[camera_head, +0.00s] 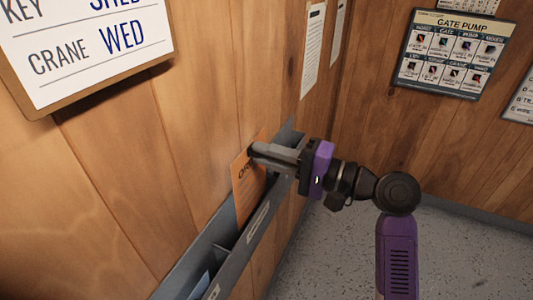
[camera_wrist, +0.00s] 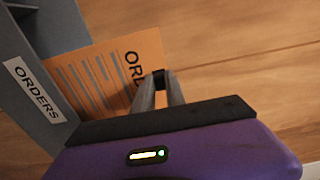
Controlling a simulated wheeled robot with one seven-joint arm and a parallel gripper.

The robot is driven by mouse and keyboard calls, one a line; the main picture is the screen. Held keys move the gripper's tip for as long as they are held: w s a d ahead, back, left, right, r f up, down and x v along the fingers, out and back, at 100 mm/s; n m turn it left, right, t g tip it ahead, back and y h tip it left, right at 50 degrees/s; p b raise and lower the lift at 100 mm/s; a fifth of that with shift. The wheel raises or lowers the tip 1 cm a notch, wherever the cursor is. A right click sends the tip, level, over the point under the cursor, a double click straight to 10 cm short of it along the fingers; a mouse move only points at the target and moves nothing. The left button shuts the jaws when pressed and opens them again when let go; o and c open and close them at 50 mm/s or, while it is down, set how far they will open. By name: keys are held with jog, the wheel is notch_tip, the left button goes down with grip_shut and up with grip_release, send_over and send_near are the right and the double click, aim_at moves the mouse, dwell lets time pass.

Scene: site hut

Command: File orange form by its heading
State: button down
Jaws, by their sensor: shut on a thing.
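The orange form (camera_head: 246,190) stands on edge against the wooden wall, its lower part inside a slot of the grey wall file rack (camera_head: 190,262). In the wrist view the form (camera_wrist: 97,75) shows printed lines and a heading starting "ORD", the rest hidden by my fingers. The slot label beside it in that view reads "ORDERS" (camera_wrist: 33,90). My gripper (camera_head: 257,150) is shut on the form's upper edge, and the fingertips also show in the wrist view (camera_wrist: 158,82).
A board (camera_head: 90,45) with "KEY SHED" and "CRANE WED" hangs above left. A "GATE PUMP" poster (camera_head: 455,52) and paper sheets (camera_head: 313,48) hang on the walls. A blue paper (camera_head: 200,285) sits in a nearer slot. The speckled floor (camera_head: 335,255) at right looks clear.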

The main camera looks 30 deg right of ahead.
jog(key=shift+f+b, duration=0.8)
jog(key=shift+f, duration=0.7)
jog(key=shift+f+b, duration=0.9)
jog(key=shift+f, duration=0.65)
jog(key=c, duration=1.3)
grip_release()
jog(key=b, duration=0.1)
send_near(251, 172)
jog(key=shift+s+d, duration=0.5)
jog(key=shift+s, duration=0.05)
